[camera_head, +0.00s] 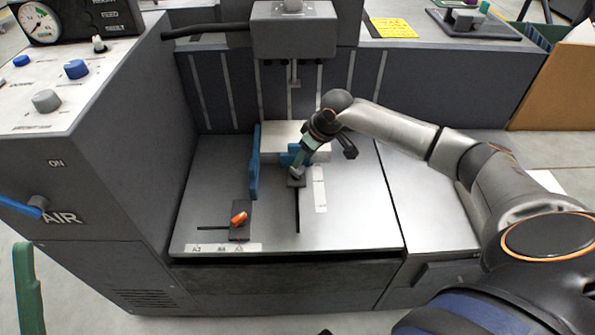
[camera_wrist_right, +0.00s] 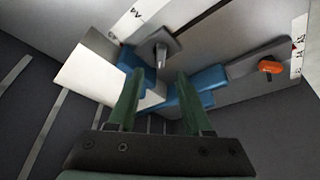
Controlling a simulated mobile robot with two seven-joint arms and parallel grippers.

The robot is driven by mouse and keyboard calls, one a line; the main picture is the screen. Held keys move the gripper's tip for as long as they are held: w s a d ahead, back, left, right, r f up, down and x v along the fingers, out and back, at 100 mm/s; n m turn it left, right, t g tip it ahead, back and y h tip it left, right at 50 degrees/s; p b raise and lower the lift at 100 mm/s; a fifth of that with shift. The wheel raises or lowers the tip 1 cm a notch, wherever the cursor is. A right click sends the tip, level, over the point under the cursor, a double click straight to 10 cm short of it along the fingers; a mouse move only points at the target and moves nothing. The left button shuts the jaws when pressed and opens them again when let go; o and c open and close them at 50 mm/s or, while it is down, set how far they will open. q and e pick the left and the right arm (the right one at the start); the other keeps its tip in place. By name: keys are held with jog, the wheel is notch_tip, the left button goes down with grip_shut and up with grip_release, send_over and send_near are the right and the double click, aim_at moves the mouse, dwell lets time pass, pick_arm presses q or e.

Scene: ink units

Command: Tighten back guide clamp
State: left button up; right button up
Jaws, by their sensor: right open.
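The back guide clamp (camera_head: 297,183) is a small dark grey block with a grey lever, at the far end of the lengthwise slot. In the right wrist view the clamp (camera_wrist_right: 160,47) lies just beyond the fingertips, its lever pointing towards the gap between them. My right gripper (camera_head: 300,165) is open over it; its green fingers (camera_wrist_right: 159,85) stand apart with nothing between them. Whether a finger touches the lever cannot be told. The blue back guide (camera_head: 287,160) is partly hidden behind the gripper. My left gripper is not in view.
A side clamp with an orange lever (camera_head: 239,218) sits at the front left beside the tall blue side guide (camera_head: 254,170). White paper (camera_head: 275,139) lies at the back under the grey head unit (camera_head: 292,35). The tray's right part (camera_head: 360,215) is clear.

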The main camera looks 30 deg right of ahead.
aim_at(298, 171)
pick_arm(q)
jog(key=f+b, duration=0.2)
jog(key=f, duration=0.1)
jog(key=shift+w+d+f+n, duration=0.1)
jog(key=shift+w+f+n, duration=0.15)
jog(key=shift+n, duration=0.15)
pick_arm(e)
jog(key=x, duration=0.6)
jog(key=shift+w+f, duration=0.15)
jog(key=shift+f, duration=0.25)
jog(key=shift+a, duration=0.1)
grip_shut()
